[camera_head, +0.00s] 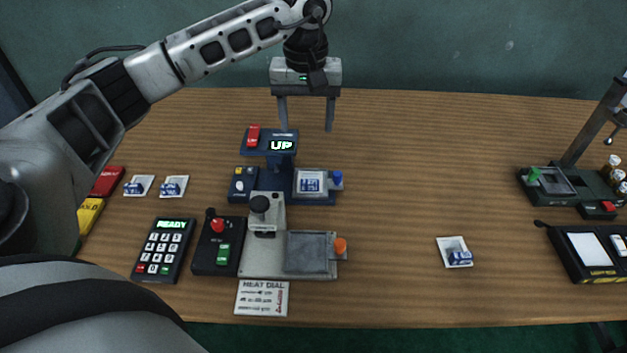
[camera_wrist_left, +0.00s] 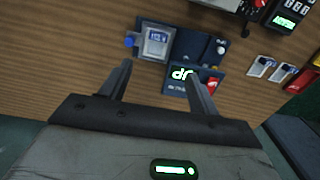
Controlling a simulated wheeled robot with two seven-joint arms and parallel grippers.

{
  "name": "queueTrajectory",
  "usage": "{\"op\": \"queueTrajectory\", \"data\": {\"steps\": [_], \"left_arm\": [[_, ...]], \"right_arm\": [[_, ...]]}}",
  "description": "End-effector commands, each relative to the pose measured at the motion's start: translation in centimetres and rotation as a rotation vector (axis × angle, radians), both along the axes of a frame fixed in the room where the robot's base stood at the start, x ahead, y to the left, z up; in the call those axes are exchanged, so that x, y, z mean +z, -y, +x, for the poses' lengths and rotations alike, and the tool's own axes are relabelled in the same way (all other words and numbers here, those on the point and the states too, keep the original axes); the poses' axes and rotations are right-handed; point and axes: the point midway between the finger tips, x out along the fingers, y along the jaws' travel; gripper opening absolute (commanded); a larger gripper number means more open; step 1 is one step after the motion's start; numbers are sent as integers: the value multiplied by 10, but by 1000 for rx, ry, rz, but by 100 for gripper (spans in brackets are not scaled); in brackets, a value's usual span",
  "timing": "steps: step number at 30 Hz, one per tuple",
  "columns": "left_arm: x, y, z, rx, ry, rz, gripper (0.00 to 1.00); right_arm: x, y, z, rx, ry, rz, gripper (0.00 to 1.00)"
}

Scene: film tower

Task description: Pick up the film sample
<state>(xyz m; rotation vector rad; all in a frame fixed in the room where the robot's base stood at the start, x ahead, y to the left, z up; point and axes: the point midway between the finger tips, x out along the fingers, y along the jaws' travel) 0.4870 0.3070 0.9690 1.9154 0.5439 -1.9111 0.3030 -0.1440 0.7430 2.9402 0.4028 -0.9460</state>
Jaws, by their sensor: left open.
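My left gripper (camera_head: 305,128) is open and empty, with its two fingers pointing down behind the dark blue tower (camera_head: 269,140) whose display reads UP. A film sample with a blue-and-white label (camera_head: 311,181) lies on the grey plate of the tower's base, in front of the gripper and apart from it. In the left wrist view the same sample (camera_wrist_left: 157,37) shows beyond the open fingers (camera_wrist_left: 158,75). Other white squares with blue labels lie on the table: two at left (camera_head: 138,186) (camera_head: 173,187) and one at right (camera_head: 455,252). My right gripper is out of view.
A keypad (camera_head: 163,250) reading READY, a control box (camera_head: 218,247) and a grey press (camera_head: 272,255) with a HEAT DIAL card (camera_head: 262,298) stand in front. A green stand (camera_head: 570,190) and a black tray (camera_head: 590,252) are at right. The table's middle right is mostly free.

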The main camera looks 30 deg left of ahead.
Motion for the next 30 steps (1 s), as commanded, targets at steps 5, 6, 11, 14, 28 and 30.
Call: {"op": "queueTrajectory", "data": {"steps": [5,6,11,14,28,30], "left_arm": [[-39,0,-2,1,-8,0,62],[-48,1,-2,0,-7,-2,62],[-78,2,-1,0,-6,-4,62],[-90,2,0,0,-3,-4,62],[-141,3,3,0,-3,-7,62],[-146,3,3,0,-3,-5,62]], "right_arm": [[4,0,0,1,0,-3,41],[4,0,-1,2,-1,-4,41],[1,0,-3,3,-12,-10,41],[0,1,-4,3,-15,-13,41],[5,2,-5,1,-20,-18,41],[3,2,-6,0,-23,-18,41]]}}
